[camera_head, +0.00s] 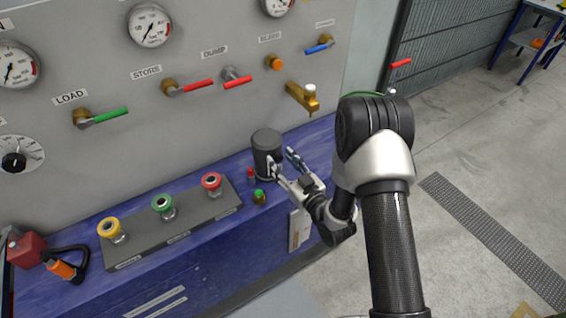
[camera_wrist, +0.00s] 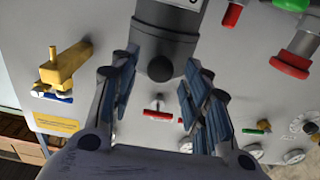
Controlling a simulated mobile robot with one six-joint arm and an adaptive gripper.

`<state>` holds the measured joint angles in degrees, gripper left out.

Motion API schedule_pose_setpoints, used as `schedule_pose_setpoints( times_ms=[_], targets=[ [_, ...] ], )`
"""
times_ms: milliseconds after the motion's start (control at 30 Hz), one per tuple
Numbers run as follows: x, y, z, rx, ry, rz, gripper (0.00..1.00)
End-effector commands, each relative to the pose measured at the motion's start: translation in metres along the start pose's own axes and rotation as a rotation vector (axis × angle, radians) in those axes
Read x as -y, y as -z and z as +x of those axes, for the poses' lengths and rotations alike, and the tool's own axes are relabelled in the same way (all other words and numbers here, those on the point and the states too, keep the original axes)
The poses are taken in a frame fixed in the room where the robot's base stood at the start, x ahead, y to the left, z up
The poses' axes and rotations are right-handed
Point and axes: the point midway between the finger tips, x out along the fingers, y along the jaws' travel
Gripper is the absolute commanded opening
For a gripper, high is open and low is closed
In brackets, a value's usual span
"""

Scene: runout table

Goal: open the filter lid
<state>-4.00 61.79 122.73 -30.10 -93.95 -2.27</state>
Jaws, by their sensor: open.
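The filter is a dark grey upright cylinder (camera_head: 267,145) with a flat top, standing on the blue bench against the panel. My gripper (camera_head: 283,164) is at its right side, low down, with one finger in front of the cylinder and the other to its right. In the wrist view, my gripper (camera_wrist: 158,78) is open, with its blue-padded fingers apart. The cylinder (camera_wrist: 163,32) shows at the top between them, with a round dark knob (camera_wrist: 160,68) at its near end. I cannot tell whether a finger touches it. The lid's seam is not clear.
A brass tap (camera_head: 303,96) juts from the panel above right. A button strip (camera_head: 170,222) lies to the left. The bench right of the cylinder is clear.

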Motion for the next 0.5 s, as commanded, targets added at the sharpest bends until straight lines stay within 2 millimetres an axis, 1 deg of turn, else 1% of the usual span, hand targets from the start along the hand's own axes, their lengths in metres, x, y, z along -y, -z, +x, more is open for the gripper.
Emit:
schedule_pose_setpoints(
  times_ms=[67,500],
  targets=[
    [0.0000,0.0000,-0.0002,0.000,0.000,0.000,0.43],
    [0.0000,-0.0002,-0.0006,0.001,0.000,0.000,0.13]
  ],
)
